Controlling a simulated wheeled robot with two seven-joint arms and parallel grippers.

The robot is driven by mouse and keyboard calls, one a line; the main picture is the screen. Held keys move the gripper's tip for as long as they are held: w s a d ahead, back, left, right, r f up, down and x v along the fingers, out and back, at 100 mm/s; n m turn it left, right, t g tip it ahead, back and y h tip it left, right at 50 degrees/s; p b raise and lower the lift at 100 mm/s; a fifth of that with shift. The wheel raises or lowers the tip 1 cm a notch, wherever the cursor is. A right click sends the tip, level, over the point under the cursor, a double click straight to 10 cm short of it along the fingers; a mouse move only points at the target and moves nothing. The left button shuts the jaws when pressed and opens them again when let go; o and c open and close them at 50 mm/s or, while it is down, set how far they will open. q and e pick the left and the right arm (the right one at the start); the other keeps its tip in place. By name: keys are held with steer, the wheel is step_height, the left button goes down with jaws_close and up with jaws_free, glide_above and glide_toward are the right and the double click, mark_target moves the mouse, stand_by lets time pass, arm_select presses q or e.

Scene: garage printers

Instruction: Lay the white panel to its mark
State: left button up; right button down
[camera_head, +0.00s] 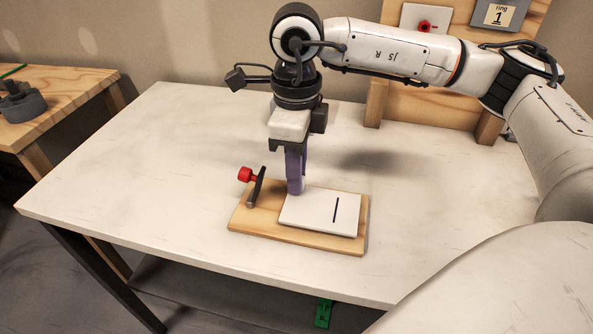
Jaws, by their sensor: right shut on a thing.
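The white panel (313,214) is a flat plate with a dark line near its right end. It lies flat on, or just above, the wooden board (264,231); I cannot tell if there is a small gap. My right gripper (296,188) points straight down with its purple fingers at the panel's back left corner, shut on the panel. The fingers hide that corner. No separate mark shows clearly. My left gripper is out of view.
The white table (150,170) is mostly clear around the board. A side bench (62,95) stands at the left. A green piece (323,313) shows below the table's front edge.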

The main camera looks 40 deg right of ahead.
steer(key=shift+f+b, duration=0.3)
stand_by(0.9)
stand_by(0.6)
steer(key=shift+f+b, duration=0.2)
steer(key=shift+b, duration=0.25)
steer(key=c, duration=1.6)
jaws_free()
